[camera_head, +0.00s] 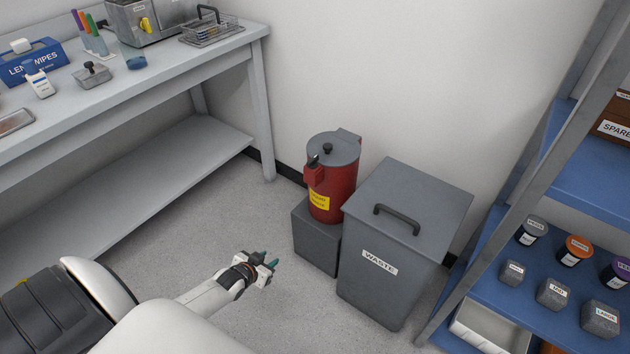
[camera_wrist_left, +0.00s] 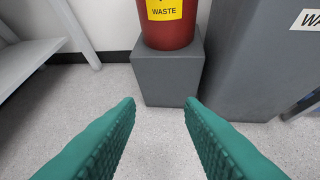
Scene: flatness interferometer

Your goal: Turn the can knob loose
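A red can (camera_head: 335,190) with a grey lid and a yellow label stands on a grey block (camera_head: 315,238) against the wall. A black knob (camera_head: 328,148) sits on top of its lid, and a dark part shows at its left rim. My left gripper (camera_head: 270,262) is in front of the can, to its lower left, apart from it. In the left wrist view, the green fingers (camera_wrist_left: 160,125) are spread with nothing between them. The can's lower part (camera_wrist_left: 166,30) shows ahead of them; its lid and knob are out of that view. My right gripper is not in view.
A grey waste bin (camera_head: 390,255) with a black handle stands close to the can's right. A blue shelf rack (camera_head: 525,275) holds jars and blocks at the right. A bench (camera_head: 150,68) with lab items stands at the left. The floor before the can is clear.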

